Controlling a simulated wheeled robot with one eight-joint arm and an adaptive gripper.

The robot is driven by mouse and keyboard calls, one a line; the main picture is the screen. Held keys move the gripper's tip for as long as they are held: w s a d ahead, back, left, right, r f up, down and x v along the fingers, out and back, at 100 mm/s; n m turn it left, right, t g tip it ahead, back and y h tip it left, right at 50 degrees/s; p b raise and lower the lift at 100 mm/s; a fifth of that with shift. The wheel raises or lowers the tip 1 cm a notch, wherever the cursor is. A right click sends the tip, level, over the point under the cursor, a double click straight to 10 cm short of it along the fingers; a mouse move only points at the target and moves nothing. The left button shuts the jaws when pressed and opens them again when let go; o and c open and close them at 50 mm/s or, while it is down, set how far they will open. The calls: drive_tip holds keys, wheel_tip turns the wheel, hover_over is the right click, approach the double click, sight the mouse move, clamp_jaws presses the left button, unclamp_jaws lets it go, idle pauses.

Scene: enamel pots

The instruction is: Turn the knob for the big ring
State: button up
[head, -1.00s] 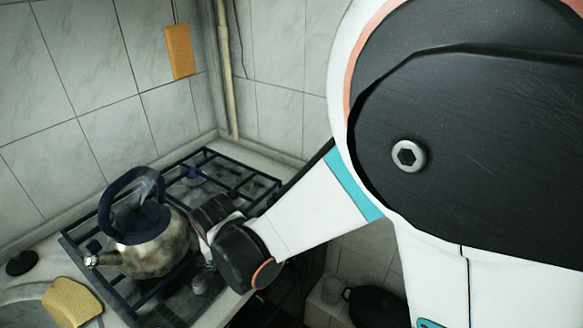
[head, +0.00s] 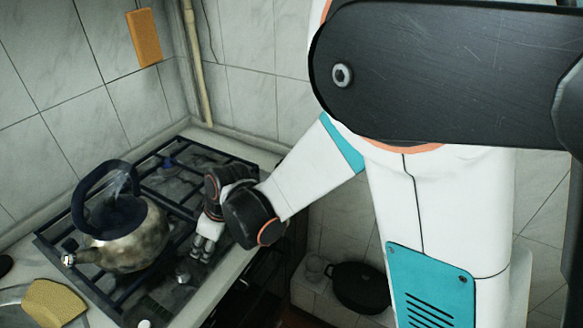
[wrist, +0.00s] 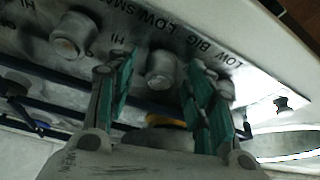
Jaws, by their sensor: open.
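The stove's control panel (wrist: 275,92) fills the upper wrist view, with black lettering including "LOW BIG" to the right and "LOW SMA…" nearer the middle. A pale round knob (wrist: 160,70) sits between the green-padded fingers of my gripper (wrist: 160,76). I cannot tell whether they touch it. Another knob (wrist: 226,88) is partly hidden beside the right finger. A third knob (wrist: 72,38) is left of the left finger. Which label belongs to which knob is unclear. In the head view my gripper (head: 202,249) is open, pointing down at the stove's front right.
A kettle (head: 135,245) stands on the stove grate (head: 180,205), left of my gripper. A yellow sponge (head: 52,304) lies by the sink at lower left. A black pan (head: 360,287) is lower right. Tiled walls close off the back.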

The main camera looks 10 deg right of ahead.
drive_tip(key=n+g, duration=0.1)
drive_tip(key=n, duration=0.2)
drive_tip(key=n+g, duration=0.1)
drive_tip(key=n, duration=0.1)
drive_tip(key=shift+w+n, duration=0.2)
drive_tip(key=shift+n, duration=0.2)
drive_tip(key=p+v, duration=0.5)
drive_tip(key=v, duration=0.8)
drive_tip(key=s+d+r+m+t, duration=0.1)
drive_tip(key=d+r+m, duration=0.2)
drive_tip(key=d, duration=0.2)
drive_tip(key=s+d+r+m+t+h+b, duration=0.1)
drive_tip(key=d+r+m, duration=0.1)
drive_tip(key=d+m, duration=0.2)
drive_tip(key=s+d+r+m+t, duration=0.1)
drive_tip(key=d+r+m, duration=0.2)
drive_tip(key=d, duration=0.5)
drive_tip(key=shift+r+m+h, duration=0.3)
drive_tip(key=shift+m+h, duration=0.1)
drive_tip(key=shift+m, duration=0.2)
drive_tip(key=shift+s, duration=0.15)
drive_tip(key=s+d+m+t+h, duration=0.2)
drive_tip(key=s+d+m+t, duration=0.2)
drive_tip(key=s+d+m, duration=0.3)
drive_tip(key=shift+s+d+r+m+h, duration=0.35)
drive_tip(key=shift+s+d, duration=0.75)
drive_tip(key=shift+s, duration=0.5)
